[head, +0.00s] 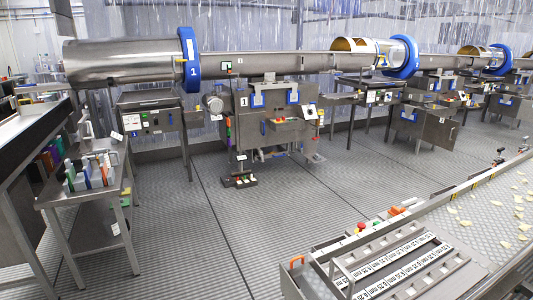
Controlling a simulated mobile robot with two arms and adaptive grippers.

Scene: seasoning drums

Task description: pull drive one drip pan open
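The first seasoning drum (120,64) lies horizontally at the upper left, with a blue ring marked 1 (190,58). A steel drive cabinet (262,128) with blue-framed parts stands below the conveyor trough to the right of the drum. A small motor (215,103) sticks out at the cabinet's left side. I cannot pick out the drip pan for certain at this distance. Neither of my grippers is in view.
A steel side table (86,184) with coloured bottles or boxes stands at left. A wide conveyor (470,220) with scattered chips fills the lower right. A pedal box (240,181) sits on the floor before the cabinet. The grated floor (200,235) between is clear.

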